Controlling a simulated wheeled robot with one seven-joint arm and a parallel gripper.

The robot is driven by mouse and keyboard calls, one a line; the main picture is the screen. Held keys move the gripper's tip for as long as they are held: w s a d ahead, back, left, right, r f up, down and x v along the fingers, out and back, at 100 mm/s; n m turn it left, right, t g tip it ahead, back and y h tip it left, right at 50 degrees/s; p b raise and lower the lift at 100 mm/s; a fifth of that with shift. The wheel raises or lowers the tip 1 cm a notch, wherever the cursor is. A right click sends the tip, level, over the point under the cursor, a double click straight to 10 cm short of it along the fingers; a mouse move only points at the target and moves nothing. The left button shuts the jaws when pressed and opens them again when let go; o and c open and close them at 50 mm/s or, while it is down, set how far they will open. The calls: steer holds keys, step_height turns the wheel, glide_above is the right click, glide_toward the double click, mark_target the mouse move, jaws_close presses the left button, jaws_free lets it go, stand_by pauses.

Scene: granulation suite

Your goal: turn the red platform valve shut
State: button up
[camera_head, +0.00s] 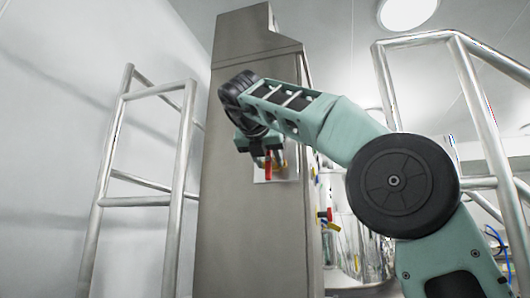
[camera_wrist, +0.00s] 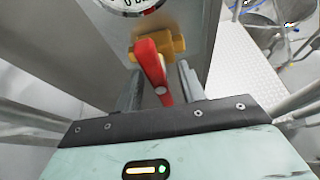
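The red valve handle (camera_wrist: 152,68) is a lever on a brass-yellow valve body (camera_wrist: 175,45), seen in the wrist view. In the head view the red handle (camera_head: 268,170) shows in front of a pale plate on the steel column. My gripper (camera_wrist: 161,70) is open, with one grey finger on each side of the handle. A gap shows between the right finger and the handle; I cannot tell whether the left finger touches it. In the head view my gripper (camera_head: 265,159) is at the handle, partly hidden by my arm.
A round gauge (camera_wrist: 132,4) sits just above the valve. The steel column (camera_head: 240,220) stands between metal railings at left (camera_head: 180,160) and right (camera_head: 385,85). A second red handle (camera_head: 329,214) and yellow parts show right of the column.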

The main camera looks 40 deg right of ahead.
steer(key=p+v, duration=0.2)
steer(key=v, duration=1.5)
steer(key=shift+r+p, duration=0.2)
steer(key=shift+p, duration=0.1)
steer(key=shift+s, duration=0.1)
